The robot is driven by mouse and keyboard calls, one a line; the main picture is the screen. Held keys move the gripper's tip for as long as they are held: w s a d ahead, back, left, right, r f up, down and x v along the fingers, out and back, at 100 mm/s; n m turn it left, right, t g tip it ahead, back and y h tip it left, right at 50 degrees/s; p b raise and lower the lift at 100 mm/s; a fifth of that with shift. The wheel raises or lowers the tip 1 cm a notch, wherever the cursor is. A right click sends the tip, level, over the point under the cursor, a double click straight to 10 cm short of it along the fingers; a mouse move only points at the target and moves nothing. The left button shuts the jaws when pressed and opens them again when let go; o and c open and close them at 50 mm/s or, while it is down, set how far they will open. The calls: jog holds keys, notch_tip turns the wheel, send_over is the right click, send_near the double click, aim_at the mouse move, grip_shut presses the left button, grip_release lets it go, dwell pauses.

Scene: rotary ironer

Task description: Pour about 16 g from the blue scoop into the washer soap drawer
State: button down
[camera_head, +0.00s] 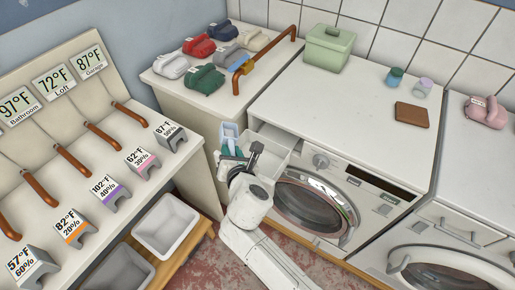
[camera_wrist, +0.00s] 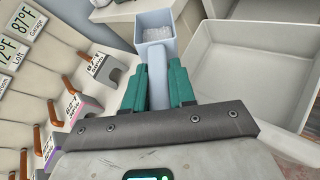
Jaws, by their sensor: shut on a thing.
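The blue scoop (camera_wrist: 156,27) shows in the wrist view with pale granular stuff in its cup. My gripper (camera_wrist: 158,80) is shut on the scoop's handle with its two teal fingers. The head view also shows the scoop (camera_head: 230,131) upright in my gripper (camera_head: 233,157), close to the left side of the soap drawer. The washer soap drawer (camera_head: 284,149) is pulled out from the washer's upper left. In the wrist view the white drawer (camera_wrist: 275,27) is to the right of the scoop, and its visible inside looks empty. The scoop looks roughly level, apart from the drawer.
The washer (camera_head: 341,199) has a round door below the drawer. A green box (camera_head: 327,50), cups and a brown block (camera_head: 412,114) stand on its top. Irons crowd the cabinet to the left. White bins (camera_head: 166,226) and a rack of labelled blocks (camera_head: 110,193) stand at the left.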

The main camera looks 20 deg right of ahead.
aim_at(237, 139)
jog(key=shift+s+d+f+m+y+b, duration=0.15)
jog(key=shift+d+f+m+y+b, duration=0.15)
jog(key=shift+d+f+m+b, duration=0.2)
jog(key=shift+s+d+r+m+t+y, duration=0.1)
jog(key=shift+d+r+m+t+y, duration=0.05)
jog(key=shift+d+m, duration=0.2)
jog(key=shift+s+d+r+m+t+y, duration=0.15)
jog(key=shift+d+m, duration=0.1)
jog(key=shift+d, duration=0.2)
jog(key=shift+d+r+m+t+y+b, duration=0.1)
jog(key=shift+d+m+t+y+b, duration=0.25)
jog(key=shift+m+b, duration=0.65)
jog(key=shift+r+m+t+y+b, duration=0.35)
jog(key=shift+m+y+b, duration=0.3)
jog(key=shift+b, duration=0.7)
jog(key=shift+r, duration=0.1)
jog(key=shift+d+r+m+t+b, duration=0.15)
jog(key=shift+m+t+b, duration=0.15)
jog(key=shift+m+b, duration=0.75)
jog(key=shift+s+d+r+m+t+b, duration=0.1)
jog(key=shift+d+m+t+b, duration=0.05)
jog(key=shift+d+m+b, duration=0.2)
jog(key=shift+s+d+r+m+t+b, duration=0.1)
jog(key=shift+d+m+t+b, duration=0.05)
jog(key=shift+d+m+b, duration=0.15)
dwell(1.3)
jog(key=shift+d+m+y+b, duration=0.15)
jog(key=shift+m+y+b, duration=0.15)
jog(key=shift+m, duration=0.05)
dwell(0.9)
